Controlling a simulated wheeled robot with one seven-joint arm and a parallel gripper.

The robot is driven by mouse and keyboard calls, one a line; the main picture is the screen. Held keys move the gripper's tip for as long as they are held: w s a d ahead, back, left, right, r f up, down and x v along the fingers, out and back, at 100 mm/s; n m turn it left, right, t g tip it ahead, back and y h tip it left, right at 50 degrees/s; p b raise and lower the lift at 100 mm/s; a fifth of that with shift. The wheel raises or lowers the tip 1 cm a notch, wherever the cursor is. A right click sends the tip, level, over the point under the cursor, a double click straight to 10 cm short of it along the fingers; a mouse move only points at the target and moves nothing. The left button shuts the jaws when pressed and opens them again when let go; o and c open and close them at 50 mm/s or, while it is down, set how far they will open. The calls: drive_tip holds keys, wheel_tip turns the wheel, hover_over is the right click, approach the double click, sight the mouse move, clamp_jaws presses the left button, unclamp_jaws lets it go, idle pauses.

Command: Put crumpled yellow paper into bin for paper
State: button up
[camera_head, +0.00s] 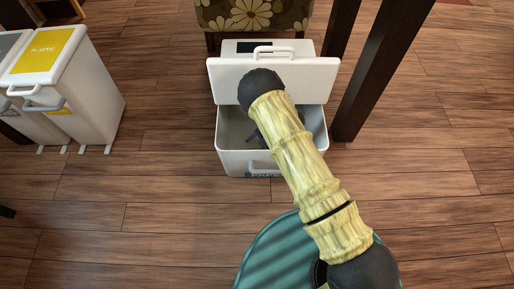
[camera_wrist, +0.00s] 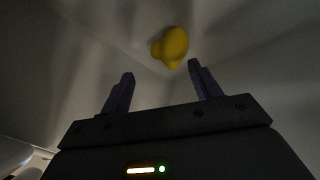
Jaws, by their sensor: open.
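The white bin for paper (camera_head: 228,163) stands open in the middle of the head view, its lid (camera_head: 228,80) raised and partly cut-off lettering on its front. My arm reaches over it, and my gripper shows only as a dark shape inside the bin, largely hidden by the arm. In the wrist view my gripper (camera_wrist: 157,80) is open with nothing between its fingers. The crumpled yellow paper (camera_wrist: 172,47) is beyond the fingertips, apart from them, against pale, dim surfaces that look like the bin's inside. The paper is hidden in the head view.
Other white bins stand at the left, one with a yellow-labelled lid (camera_head: 42,50). Dark posts (camera_head: 380,70) rise right of the paper bin. A flowered seat (camera_head: 250,14) is behind it. A teal round surface (camera_head: 268,258) is at the bottom. Wood floor (camera_head: 160,215) is clear in front.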

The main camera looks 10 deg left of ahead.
drive_tip(key=p+v, duration=0.6)
drive_tip(key=v, duration=0.5)
drive_tip(key=shift+d, duration=0.2)
drive_tip(key=shift+r, duration=0.15)
